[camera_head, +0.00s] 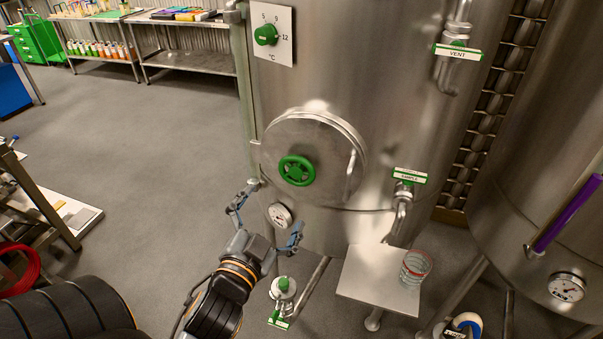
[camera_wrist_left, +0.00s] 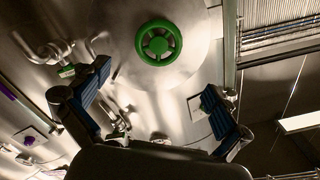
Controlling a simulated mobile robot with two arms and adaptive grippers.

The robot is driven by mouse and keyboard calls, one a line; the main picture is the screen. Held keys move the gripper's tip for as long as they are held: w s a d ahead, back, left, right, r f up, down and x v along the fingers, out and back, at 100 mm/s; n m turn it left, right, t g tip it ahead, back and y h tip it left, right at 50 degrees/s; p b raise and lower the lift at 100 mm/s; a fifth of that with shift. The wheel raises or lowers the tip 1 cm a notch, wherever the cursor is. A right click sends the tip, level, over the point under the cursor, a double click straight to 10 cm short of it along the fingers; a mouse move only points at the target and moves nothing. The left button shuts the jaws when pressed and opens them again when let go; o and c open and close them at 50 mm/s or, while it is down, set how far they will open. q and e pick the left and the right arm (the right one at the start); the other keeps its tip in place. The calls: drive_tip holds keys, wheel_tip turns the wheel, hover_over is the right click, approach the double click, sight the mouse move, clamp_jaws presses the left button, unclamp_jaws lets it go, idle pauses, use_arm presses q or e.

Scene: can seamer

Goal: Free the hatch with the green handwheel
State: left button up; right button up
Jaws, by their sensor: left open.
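The green handwheel (camera_head: 297,170) sits at the centre of a round steel hatch (camera_head: 335,148) on the front of a tall steel tank. The hatch lies flat against the tank, with a bar handle at its right side. My left gripper (camera_head: 268,212) is open and empty, below and to the left of the handwheel and apart from it. In the left wrist view the handwheel (camera_wrist_left: 158,43) shows ahead, above the gap between the spread blue-padded fingers (camera_wrist_left: 152,108). My right gripper is not in view.
A temperature dial panel (camera_head: 273,36) is above the hatch. A pressure gauge (camera_head: 280,215) and a green-topped valve (camera_head: 283,290) are below it. A sample tap (camera_head: 403,192) stands over a small shelf (camera_head: 372,280) with a glass (camera_head: 415,268). The floor at left is largely clear.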

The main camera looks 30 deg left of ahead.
sight(296, 173)
use_arm(q)
drive_tip(key=b+x, duration=0.6)
drive_tip(key=shift+w+d+f, duration=0.1)
drive_tip(key=shift+w+f, duration=0.15)
drive_tip(key=shift+w, duration=0.15)
drive_tip(key=x, duration=0.5)
drive_tip(key=shift+w+r, duration=0.25)
drive_tip(key=shift+r, duration=0.05)
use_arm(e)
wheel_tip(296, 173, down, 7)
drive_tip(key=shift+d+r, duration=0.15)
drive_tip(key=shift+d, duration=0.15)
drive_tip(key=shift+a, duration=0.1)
use_arm(q)
drive_tip(key=c, duration=1.1)
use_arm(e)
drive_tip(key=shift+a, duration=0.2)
